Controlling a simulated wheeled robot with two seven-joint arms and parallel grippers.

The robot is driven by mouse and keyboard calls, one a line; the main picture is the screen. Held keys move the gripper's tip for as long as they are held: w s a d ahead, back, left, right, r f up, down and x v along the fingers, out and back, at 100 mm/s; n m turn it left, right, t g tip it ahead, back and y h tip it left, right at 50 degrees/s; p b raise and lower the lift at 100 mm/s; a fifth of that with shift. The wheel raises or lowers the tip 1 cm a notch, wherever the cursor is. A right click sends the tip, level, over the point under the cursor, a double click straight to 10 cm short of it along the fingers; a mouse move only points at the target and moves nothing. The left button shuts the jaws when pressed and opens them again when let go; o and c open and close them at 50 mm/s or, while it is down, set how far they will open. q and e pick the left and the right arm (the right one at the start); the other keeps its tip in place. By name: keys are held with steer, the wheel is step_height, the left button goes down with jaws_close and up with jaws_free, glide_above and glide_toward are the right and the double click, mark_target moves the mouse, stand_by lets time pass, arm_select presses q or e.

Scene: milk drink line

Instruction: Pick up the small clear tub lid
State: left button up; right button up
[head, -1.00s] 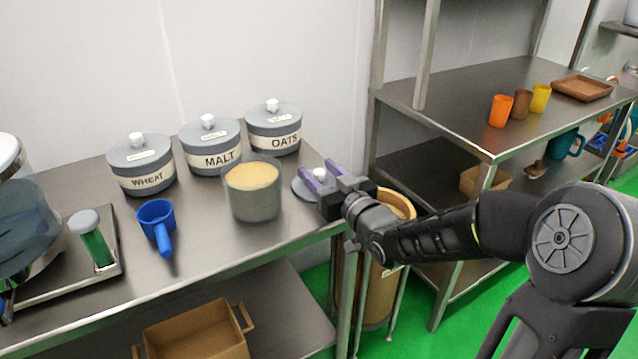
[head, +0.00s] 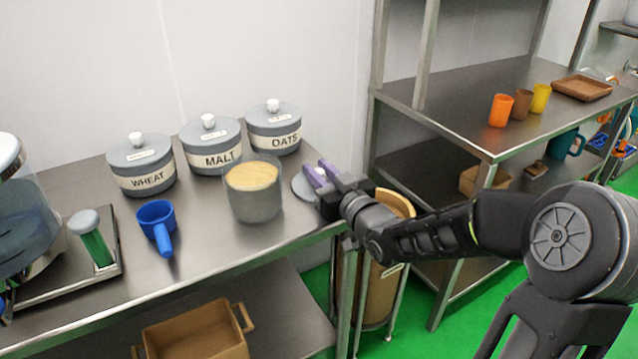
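The small clear tub lid (head: 301,188) lies on the steel table just right of the clear tub. It is a grey-looking disc with a pale knob (head: 320,171), partly hidden by my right gripper. The clear tub (head: 254,203) stands open with pale yellow contents. My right gripper (head: 319,173) reaches in from the right, its two purple fingers at the lid's knob. The fingers look parted with the knob between or just behind them; I cannot tell whether they touch it. My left gripper is out of view.
Lidded jars marked WHEAT (head: 142,168), MALT (head: 211,150) and OATS (head: 274,132) stand behind the tub. A blue scoop (head: 157,221) lies left of it. A steel shelf unit (head: 455,105) stands to the right, with a brown barrel (head: 375,300) below the table's right end.

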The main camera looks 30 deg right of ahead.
mark_target(319, 170)
jaws_close()
stand_by(0.4)
step_height(319, 170, up, 10)
steer(key=shift+p, duration=0.85)
